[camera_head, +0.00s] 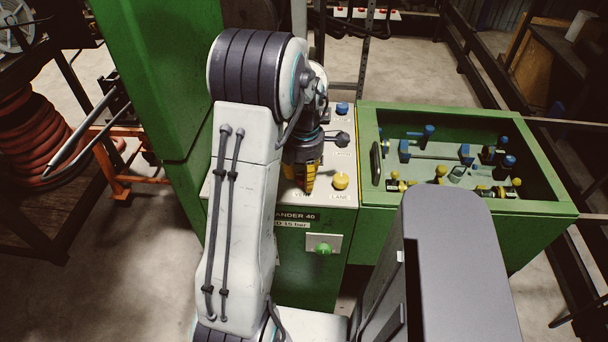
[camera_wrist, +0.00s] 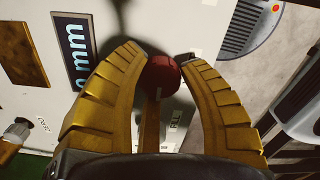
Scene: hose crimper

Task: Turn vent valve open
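My gripper (camera_head: 300,184) points down over the sloped panel of the green machine, by a label that seems to read VENT. In the wrist view its two yellow fingers stand apart (camera_wrist: 160,54), one on each side of a round red knob (camera_wrist: 160,76). The knob lies between the fingertips, very close to both; whether they touch it I cannot tell. The head view hides this knob behind my gripper. I cannot confirm from a label that it is the vent valve. A yellow upright strip (camera_wrist: 150,125) shows below it.
On the panel are a yellow knob (camera_head: 340,181), a black knob (camera_head: 342,140) and a blue knob (camera_head: 342,109). A green button (camera_head: 323,249) sits on the front face. A green tray (camera_head: 570,209) of fittings adjoins at right. A dark display (camera_wrist: 72,50) lies left of the fingers.

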